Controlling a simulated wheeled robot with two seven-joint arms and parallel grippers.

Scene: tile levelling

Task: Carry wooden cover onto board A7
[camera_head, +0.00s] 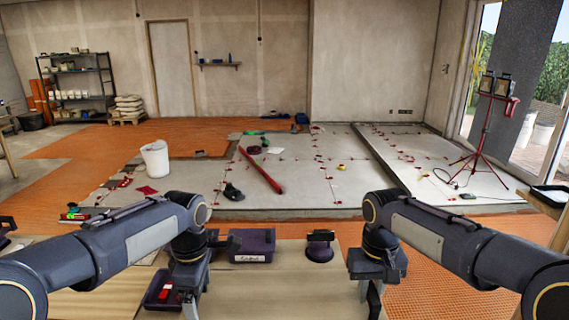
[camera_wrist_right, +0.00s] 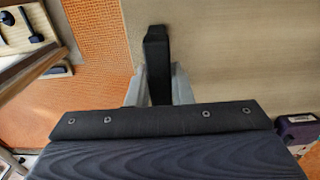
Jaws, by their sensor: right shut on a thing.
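My right gripper (camera_head: 370,298) points down over the light wooden table top at the front. In the right wrist view its pale fingers (camera_wrist_right: 158,88) are shut on a dark, narrow, bar-like thing (camera_wrist_right: 156,48). I cannot tell whether this is the wooden cover. My left gripper (camera_head: 190,300) hangs over the left part of the table, and its jaw opening does not show clearly. I cannot make out a marking A7 on any board.
A purple labelled bin (camera_head: 253,246) and a purple round-based tool (camera_head: 320,248) stand on the table (camera_head: 285,295). A purple tray (camera_head: 158,290) is beside my left gripper. Beyond lie grey floor tiles (camera_head: 300,185), a white bucket (camera_head: 155,158) and a red lamp stand (camera_head: 478,140).

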